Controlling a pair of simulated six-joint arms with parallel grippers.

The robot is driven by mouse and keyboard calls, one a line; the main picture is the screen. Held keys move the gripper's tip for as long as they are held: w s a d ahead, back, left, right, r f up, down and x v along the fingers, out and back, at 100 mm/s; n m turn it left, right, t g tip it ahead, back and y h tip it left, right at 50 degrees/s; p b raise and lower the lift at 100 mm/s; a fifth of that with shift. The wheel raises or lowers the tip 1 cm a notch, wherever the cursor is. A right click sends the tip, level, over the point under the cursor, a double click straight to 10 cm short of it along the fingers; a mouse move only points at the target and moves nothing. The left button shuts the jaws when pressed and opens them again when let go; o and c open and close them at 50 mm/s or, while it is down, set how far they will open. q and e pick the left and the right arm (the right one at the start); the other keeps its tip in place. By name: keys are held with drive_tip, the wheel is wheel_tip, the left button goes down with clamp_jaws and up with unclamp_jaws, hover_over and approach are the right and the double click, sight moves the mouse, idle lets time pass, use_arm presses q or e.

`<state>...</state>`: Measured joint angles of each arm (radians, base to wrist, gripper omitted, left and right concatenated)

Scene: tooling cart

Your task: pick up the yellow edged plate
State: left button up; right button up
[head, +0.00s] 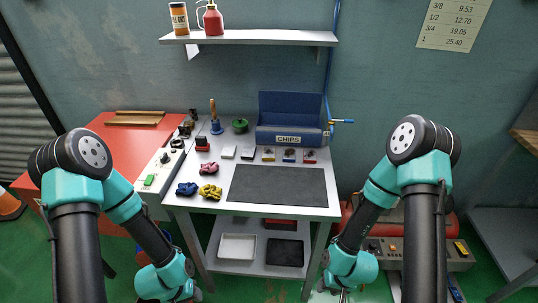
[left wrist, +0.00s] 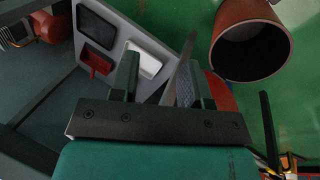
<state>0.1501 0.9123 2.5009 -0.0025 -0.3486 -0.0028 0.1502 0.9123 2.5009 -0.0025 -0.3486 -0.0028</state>
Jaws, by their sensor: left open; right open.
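The yellow edged plate (head: 268,158) is a small piece on the grey workbench, in the row behind the dark mat. Small dark bits seem to lie on it. Similar plates with a blue edge (head: 289,160) and a red edge (head: 310,160) stand to its right. My left gripper (head: 190,296) hangs low in front of the bench, at the bottom of the head view. In the left wrist view its fingers (left wrist: 164,82) are apart, and I make out nothing held. My right gripper (head: 343,295) is also low, at the bottom edge, far from the plate and barely visible.
The dark mat (head: 278,186) lies bare in front of the plates. The blue chips box (head: 291,123) stands behind them. Yellow (head: 210,192), blue and pink cloths lie at left. A white tray (head: 238,247) and a black tray (head: 285,252) sit on the lower shelf.

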use_arm(q)
drive_tip(key=shift+o, duration=0.2)
drive_tip(key=o, duration=1)
drive_tip(key=shift+o, duration=0.2)
